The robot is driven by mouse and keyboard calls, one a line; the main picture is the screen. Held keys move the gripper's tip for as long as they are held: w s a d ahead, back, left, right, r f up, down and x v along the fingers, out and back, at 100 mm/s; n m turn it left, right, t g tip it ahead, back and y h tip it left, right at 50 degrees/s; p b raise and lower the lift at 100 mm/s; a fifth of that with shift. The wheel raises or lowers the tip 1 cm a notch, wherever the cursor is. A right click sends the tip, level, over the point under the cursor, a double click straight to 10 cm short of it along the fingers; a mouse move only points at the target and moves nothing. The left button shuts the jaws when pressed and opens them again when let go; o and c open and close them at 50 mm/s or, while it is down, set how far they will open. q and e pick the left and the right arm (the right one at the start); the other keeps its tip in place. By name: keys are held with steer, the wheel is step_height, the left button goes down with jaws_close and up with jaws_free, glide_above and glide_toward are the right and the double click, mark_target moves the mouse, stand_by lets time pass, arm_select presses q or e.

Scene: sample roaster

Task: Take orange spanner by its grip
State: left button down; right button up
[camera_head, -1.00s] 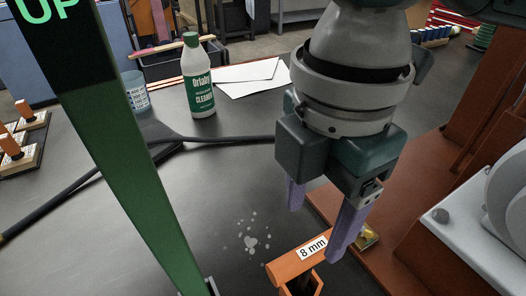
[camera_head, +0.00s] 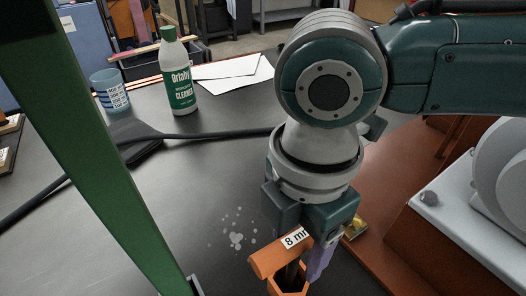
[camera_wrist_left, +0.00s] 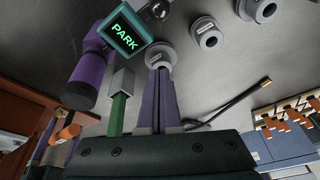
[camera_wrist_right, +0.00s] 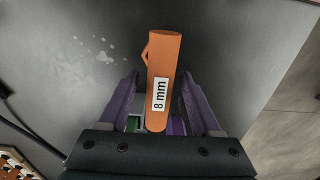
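The orange spanner (camera_head: 268,262) has a bar-like grip with a white "8 mm" label and stands low in the middle of the head view. In the right wrist view the orange spanner's grip (camera_wrist_right: 165,62) lies lengthwise between my two purple fingers. My right gripper (camera_wrist_right: 161,78) is open, with one finger on each side of the grip and a visible gap to both. In the head view my right gripper (camera_head: 302,258) reaches down over the grip, which hides one finger. My left gripper (camera_wrist_left: 160,72) is shut, its fingers side by side; it is outside the head view.
A green bar (camera_head: 95,170) crosses the left of the head view. A cleaner bottle (camera_head: 178,75), a cup (camera_head: 109,92) and white paper (camera_head: 235,72) stand further back. A reddish-brown machine base (camera_head: 450,245) is at right. Grey rings (camera_wrist_left: 207,35) and a "PARK" display (camera_wrist_left: 125,37) show in the left wrist view.

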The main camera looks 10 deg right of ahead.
jaws_close()
stand_by(1.2)
